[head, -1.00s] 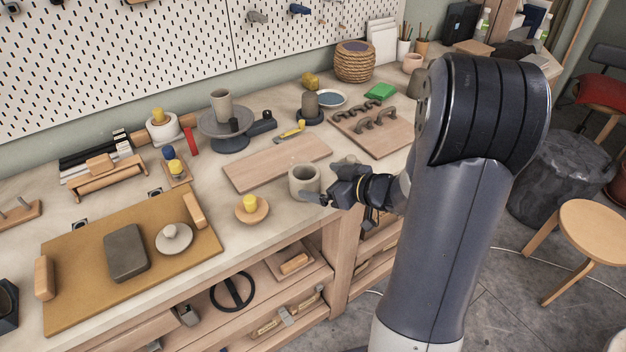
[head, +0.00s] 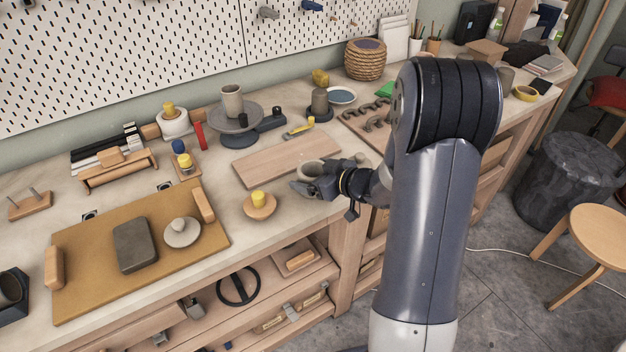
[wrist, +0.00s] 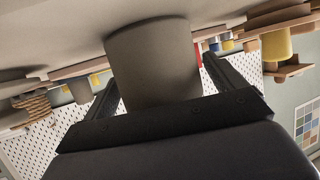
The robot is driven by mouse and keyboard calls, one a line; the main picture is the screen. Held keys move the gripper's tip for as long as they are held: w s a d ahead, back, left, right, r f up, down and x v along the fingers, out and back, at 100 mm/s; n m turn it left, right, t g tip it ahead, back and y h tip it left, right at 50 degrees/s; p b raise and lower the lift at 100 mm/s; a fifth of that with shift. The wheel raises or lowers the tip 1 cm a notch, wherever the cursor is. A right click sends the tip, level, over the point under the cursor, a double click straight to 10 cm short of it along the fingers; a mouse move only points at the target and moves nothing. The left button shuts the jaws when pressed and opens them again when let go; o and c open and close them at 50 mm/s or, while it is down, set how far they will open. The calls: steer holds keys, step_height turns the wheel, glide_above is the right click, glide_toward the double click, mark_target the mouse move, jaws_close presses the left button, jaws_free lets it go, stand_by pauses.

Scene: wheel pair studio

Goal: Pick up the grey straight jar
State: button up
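The grey straight jar (head: 309,170) stands upright near the front edge of the workbench, and my gripper partly hides it in the head view. My gripper (head: 312,175) reaches in from the right with its fingers around the jar. In the wrist view, which looks upside down, the jar (wrist: 152,62) fills the space between the two fingers of my gripper (wrist: 160,72). The fingers are spread wide, one on each side. A narrow gap seems to show on the right; contact on the left cannot be told. The jar's base is on the bench.
A wooden board (head: 285,160) lies behind the jar. A round wooden piece with a yellow top (head: 259,205) stands to its left. A tan work board (head: 85,285) lies left.

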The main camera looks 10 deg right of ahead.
steer(key=c, duration=1.1)
steer(key=shift+o, duration=0.2)
steer(key=shift+r, duration=0.1)
